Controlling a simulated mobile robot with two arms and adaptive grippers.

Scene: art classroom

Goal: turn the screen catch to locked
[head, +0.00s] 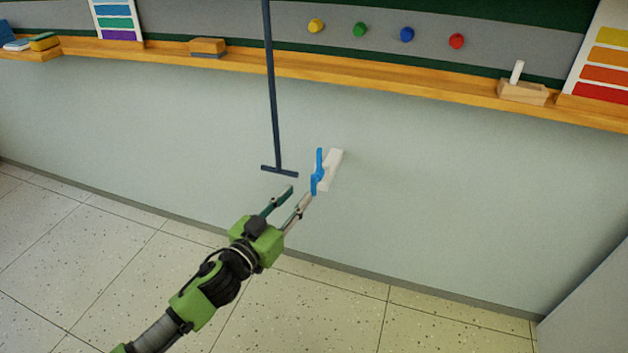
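The screen catch is a blue lever (318,172) on a white base plate (333,165) fixed to the pale wall below the ledge. The lever stands close to upright in the picture. My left gripper (298,194) comes in from the lower left, with its fingers spread and nothing seen between them. Its right fingertip is close to the lower end of the lever; I cannot tell whether they touch. My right gripper is not in view.
A dark pull bar with a crosspiece (279,170) hangs just left of the catch, near the left finger. A wooden ledge (380,84) above holds an eraser (208,46) and a chalk holder (522,92). The wall right of the catch is clear.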

